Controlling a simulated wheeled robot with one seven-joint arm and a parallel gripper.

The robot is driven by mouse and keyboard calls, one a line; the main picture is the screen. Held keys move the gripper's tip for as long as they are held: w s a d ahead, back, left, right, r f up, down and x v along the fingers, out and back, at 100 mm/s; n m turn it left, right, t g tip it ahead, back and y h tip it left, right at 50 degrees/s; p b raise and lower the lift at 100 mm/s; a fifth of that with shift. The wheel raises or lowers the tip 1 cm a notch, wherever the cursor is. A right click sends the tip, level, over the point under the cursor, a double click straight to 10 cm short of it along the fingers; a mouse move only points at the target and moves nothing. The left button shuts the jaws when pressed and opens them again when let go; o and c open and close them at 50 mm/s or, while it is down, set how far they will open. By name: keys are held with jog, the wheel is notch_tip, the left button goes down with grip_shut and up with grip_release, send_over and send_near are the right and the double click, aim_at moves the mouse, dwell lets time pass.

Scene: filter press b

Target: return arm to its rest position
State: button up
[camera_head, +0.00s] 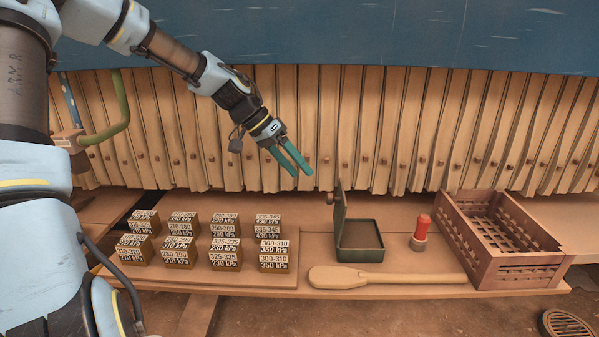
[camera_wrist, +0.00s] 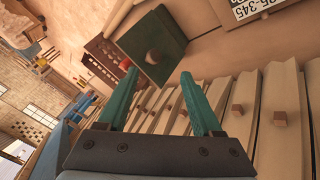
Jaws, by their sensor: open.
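My gripper (camera_head: 291,163) has two green fingers and hangs above the bench, in front of the row of upright filter plates. The fingers are apart with nothing between them. In the wrist view my gripper (camera_wrist: 165,95) also shows open and empty, its fingers spread in front of the plates and the green box. My arm comes in from the upper left and is stretched out to the right and down. The gripper touches nothing that I can see.
Several labelled blocks (camera_head: 225,252) stand on a board at the left. Filter plates (camera_head: 380,130) line the back under a blue beam (camera_head: 400,35).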

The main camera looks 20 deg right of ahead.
jog(key=s+a+f+n+t+y, duration=0.1)
jog(key=a+f+n+y, duration=0.15)
jog(key=a, duration=0.45)
jog(key=s+a+f+n+t+y, duration=0.1)
jog(key=a+f+n+y, duration=0.15)
jog(key=a, duration=0.45)
jog(key=s+a+r+n+t, duration=0.1)
jog(key=s+a+n, duration=0.2)
jog(key=a, duration=0.6)
jog(key=s+a+r+n+t+y, duration=0.1)
jog(key=s+a+n, duration=0.2)
jog(key=a, duration=0.6)
jog(key=shift+s+a+n+t+y, duration=0.2)
jog(key=shift+s+n+t+y, duration=0.15)
jog(key=shift+n, duration=0.55)
